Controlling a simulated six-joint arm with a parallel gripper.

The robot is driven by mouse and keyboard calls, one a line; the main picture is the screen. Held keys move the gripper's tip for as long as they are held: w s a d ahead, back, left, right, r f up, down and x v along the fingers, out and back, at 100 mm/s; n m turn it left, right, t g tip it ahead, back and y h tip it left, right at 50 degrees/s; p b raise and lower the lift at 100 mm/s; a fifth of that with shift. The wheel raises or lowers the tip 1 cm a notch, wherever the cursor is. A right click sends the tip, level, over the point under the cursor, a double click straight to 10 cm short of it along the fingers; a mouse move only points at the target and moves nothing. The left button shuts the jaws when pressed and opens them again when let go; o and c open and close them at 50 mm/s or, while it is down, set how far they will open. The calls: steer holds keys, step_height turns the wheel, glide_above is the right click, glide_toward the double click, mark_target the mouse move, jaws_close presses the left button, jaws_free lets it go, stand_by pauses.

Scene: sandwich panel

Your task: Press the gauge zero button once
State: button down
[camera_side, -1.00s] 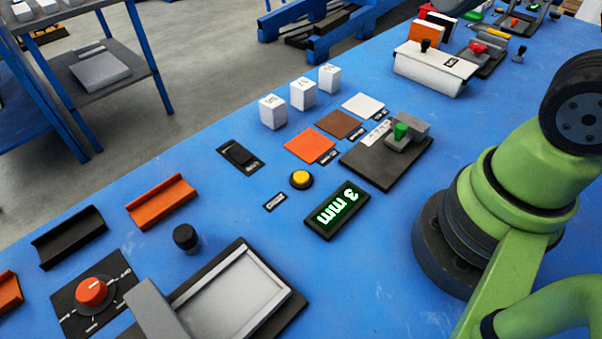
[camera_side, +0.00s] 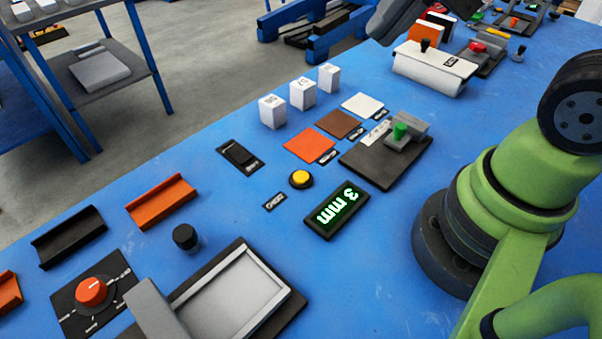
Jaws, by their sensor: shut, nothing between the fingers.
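The yellow domed button (camera_side: 301,179) sits in a dark round base on the blue table, left of centre of the black gauge display (camera_side: 338,210). The display is lit and reads "3 mm" in green. A small dark label (camera_side: 274,201) lies just left of the button; its lettering is too small to read surely. My gripper (camera_side: 385,30) shows only partly as a dark grey shape at the top edge, right of centre. It is shut and empty, up and to the right of the button and well apart from it. The rest of it is cut off by the frame.
A dark fixture with a green knob (camera_side: 400,132) stands right of the button. Orange, brown and white tiles (camera_side: 310,146) and white blocks (camera_side: 303,95) lie behind.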

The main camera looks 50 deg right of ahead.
steer(key=w+a+f+m+g+y, duration=0.1)
steer(key=w+a+f+m+y, duration=0.15)
steer(key=w+f+m, duration=0.65)
steer(key=m, duration=1.3)
glide_above(301, 173)
step_height(301, 173, down, 7)
steer(key=shift+f+y, duration=0.15)
steer(key=shift+y, duration=0.3)
steer(key=shift+n, duration=0.3)
steer(key=shift+f, duration=4.4)
steer(key=shift+f, duration=0.15)
steer(key=shift+f, duration=0.25)
